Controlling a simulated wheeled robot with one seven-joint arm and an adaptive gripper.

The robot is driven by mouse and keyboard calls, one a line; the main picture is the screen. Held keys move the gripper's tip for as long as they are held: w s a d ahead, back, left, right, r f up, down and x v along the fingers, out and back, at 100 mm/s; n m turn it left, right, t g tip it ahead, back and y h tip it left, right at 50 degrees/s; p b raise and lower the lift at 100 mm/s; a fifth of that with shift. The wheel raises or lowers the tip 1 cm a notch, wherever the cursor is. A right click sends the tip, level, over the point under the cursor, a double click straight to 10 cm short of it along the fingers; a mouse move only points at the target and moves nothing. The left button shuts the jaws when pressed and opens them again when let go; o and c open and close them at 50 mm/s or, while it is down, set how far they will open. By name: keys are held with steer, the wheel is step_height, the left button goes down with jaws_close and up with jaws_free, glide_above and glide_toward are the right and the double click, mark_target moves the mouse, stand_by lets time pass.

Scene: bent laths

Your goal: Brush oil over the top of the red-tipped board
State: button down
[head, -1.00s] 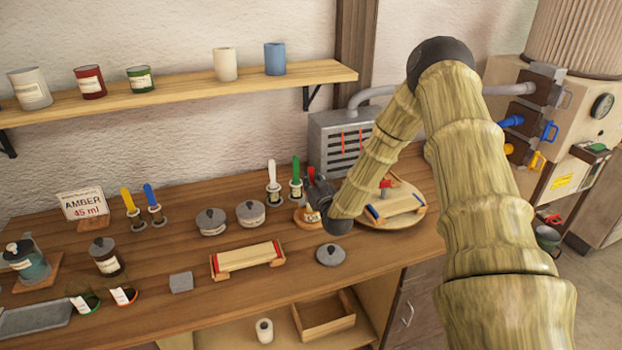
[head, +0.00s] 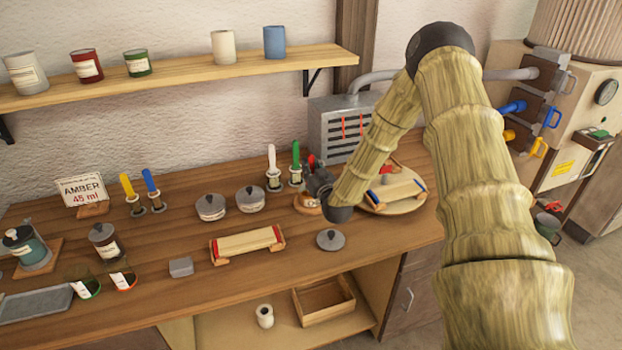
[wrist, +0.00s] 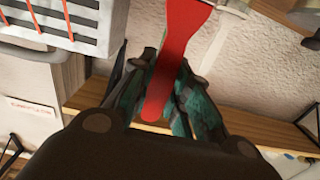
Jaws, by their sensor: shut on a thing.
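The board with red ends (head: 247,243) lies across a low wooden cradle near the front middle of the bench. My gripper (head: 316,178) is behind it and to its right, well apart from it. It is shut on a red handle (wrist: 172,60), which runs between the fingers in the wrist view; the red top also shows in the head view (head: 311,160). The handle's lower end and any bristles are hidden. A small container (head: 307,203) on a round wooden base is just below my gripper, partly covered; I cannot tell whether the brush touches it.
A blue-ended board (head: 397,190) lies on a round stand right of my gripper. White (head: 272,160) and green (head: 295,158) handles stand close on its left. A loose lid (head: 330,240) lies in front.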

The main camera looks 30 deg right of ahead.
mark_target(311, 155)
steer(key=shift+r+p, duration=2.1)
steer(key=shift+r, duration=2.15)
steer(key=shift+r+p, duration=0.85)
steer(key=shift+r, duration=1.15)
